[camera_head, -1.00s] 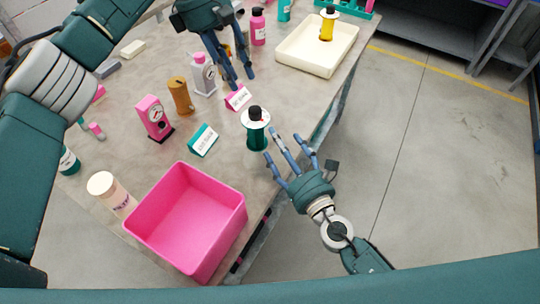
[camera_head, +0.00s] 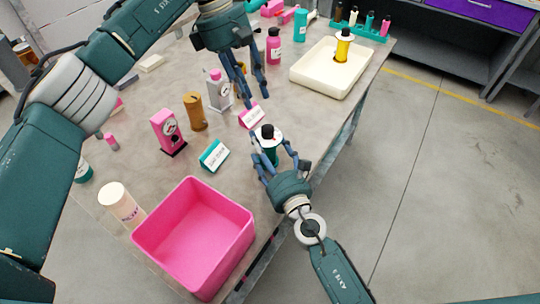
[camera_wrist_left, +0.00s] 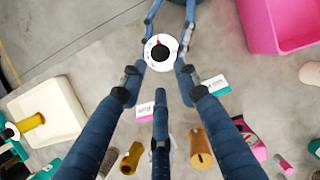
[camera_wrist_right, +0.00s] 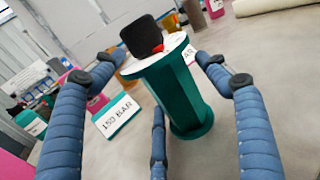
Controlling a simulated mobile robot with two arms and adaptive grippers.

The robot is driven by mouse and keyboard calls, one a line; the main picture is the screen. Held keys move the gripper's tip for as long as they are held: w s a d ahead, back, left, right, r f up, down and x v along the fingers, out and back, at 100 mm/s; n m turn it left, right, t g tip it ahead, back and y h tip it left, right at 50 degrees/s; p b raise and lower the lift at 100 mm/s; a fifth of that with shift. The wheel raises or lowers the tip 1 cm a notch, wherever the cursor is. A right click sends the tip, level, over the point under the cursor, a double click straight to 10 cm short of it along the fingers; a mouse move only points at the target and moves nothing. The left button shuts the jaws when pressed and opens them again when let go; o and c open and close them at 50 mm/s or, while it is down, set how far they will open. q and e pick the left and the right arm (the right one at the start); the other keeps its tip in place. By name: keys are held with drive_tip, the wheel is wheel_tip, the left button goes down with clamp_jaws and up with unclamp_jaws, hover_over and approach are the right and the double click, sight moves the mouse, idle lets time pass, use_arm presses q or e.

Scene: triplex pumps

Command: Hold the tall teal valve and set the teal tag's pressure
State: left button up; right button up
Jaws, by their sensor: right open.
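The tall teal valve (camera_head: 270,155) stands upright at the table's near right edge, with a white dial and black knob on top. In the right wrist view the valve (camera_wrist_right: 182,98) stands between my right fingers, and a red pointer shows by the knob. My right gripper (camera_head: 280,158) is open around the valve; contact cannot be told. My left gripper (camera_head: 253,96) is open and empty above the table, pointing down; its view shows the valve's dial (camera_wrist_left: 160,52) ahead. The teal tag (camera_head: 213,155) stands left of the valve and seems to read 153 BAR (camera_wrist_right: 117,115).
A pink tag (camera_head: 252,116) stands behind the valve. A pink gauge (camera_head: 168,133), brown cylinder (camera_head: 195,112) and grey gauge (camera_head: 219,93) stand farther left. A pink bin (camera_head: 193,280) is in front, and a cream tray (camera_head: 308,78) holding a yellow valve is behind.

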drive_tip(key=shift+w+a, duration=0.1)
drive_tip(key=shift+w, duration=0.15)
